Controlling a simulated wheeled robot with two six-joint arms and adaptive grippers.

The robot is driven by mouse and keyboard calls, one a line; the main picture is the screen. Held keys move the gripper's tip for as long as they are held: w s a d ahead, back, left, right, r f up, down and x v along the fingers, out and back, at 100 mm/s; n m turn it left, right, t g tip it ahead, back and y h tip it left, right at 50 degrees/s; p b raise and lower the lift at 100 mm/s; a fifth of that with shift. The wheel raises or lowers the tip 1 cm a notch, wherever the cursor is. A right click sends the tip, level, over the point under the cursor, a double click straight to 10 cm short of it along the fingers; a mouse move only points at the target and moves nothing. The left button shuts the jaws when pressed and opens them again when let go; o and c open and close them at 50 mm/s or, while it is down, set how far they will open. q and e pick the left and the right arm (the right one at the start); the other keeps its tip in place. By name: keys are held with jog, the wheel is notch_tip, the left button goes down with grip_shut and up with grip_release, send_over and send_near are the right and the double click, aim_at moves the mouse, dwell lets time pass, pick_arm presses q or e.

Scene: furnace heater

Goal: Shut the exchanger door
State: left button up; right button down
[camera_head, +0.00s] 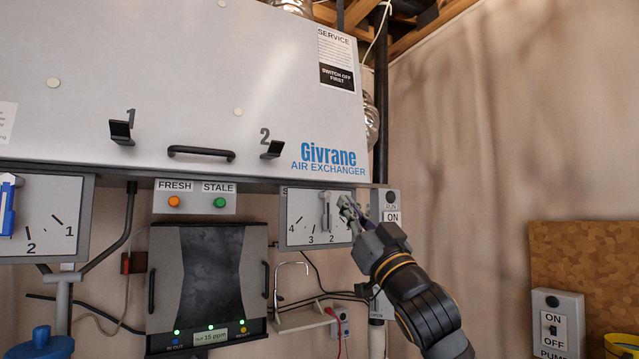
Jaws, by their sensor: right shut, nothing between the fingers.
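The exchanger door (200,90) is a large pale grey panel across the upper left, lettered "Givrane AIR EXCHANGER". A black bar handle (201,152) sits near its lower edge, between black latch 1 (122,128) and black latch 2 (271,150). I cannot tell from this view whether the panel sits flush or stands ajar. My right gripper (349,208) is shut and empty, below the door's lower right corner. It is in front of the right edge of a numbered dial plate (297,216), beside its grey lever (326,212). My left gripper is not in view.
A RUN/ON switch (391,206) is close right of the gripper. FRESH and STALE lamps (195,202) and a dark-fronted unit (209,282) are below the door. A pump switch (558,322) is at lower right.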

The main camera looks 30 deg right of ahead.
aim_at(313, 173)
jog(key=p+x, duration=0.3)
jog(key=x, duration=0.1)
jog(key=f+p+x, duration=0.1)
jog(key=p+x, duration=0.2)
jog(key=x, duration=0.1)
jog(key=w+p+x, duration=0.1)
jog(key=p+x, duration=0.2)
jog(key=x, duration=0.1)
jog(key=shift+w+f, duration=0.1)
jog(key=shift+w, duration=0.15)
jog(key=shift+w+f+p, duration=0.15)
jog(key=shift+w+p, duration=0.15)
jog(key=shift+w, duration=0.1)
